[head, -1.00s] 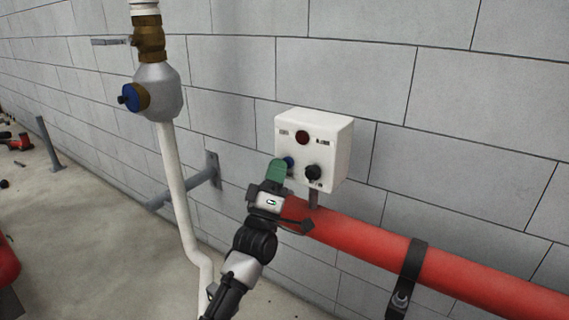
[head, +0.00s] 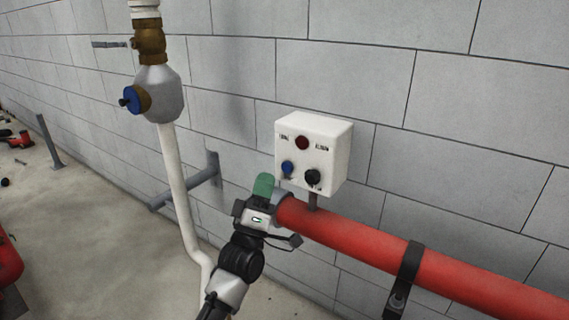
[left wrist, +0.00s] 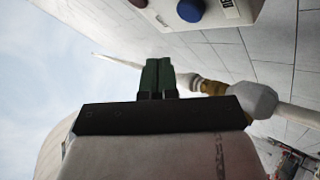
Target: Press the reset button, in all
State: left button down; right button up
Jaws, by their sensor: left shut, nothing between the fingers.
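A white control box (head: 333,140) is on the grey block wall above the red pipe. Its front carries a dark red round lamp or button (head: 302,142) at the top, a blue button (head: 287,168) at lower left and a black knob (head: 312,177) at lower right. My left gripper (head: 264,182) has green fingers, shut and empty, below and left of the blue button and apart from it. In the left wrist view the shut fingers (left wrist: 157,75) point up, with the blue button (left wrist: 190,10) at the top edge. My right gripper is not in view.
A red pipe (head: 430,270) runs along the wall under the box, held by a dark clamp (head: 404,275). A white vertical pipe (head: 175,185) with a blue-capped valve (head: 135,99) stands to the left.

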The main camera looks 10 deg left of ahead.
pick_arm(q)
jog(key=shift+s+a, duration=0.3)
jog(key=shift+s, duration=0.6)
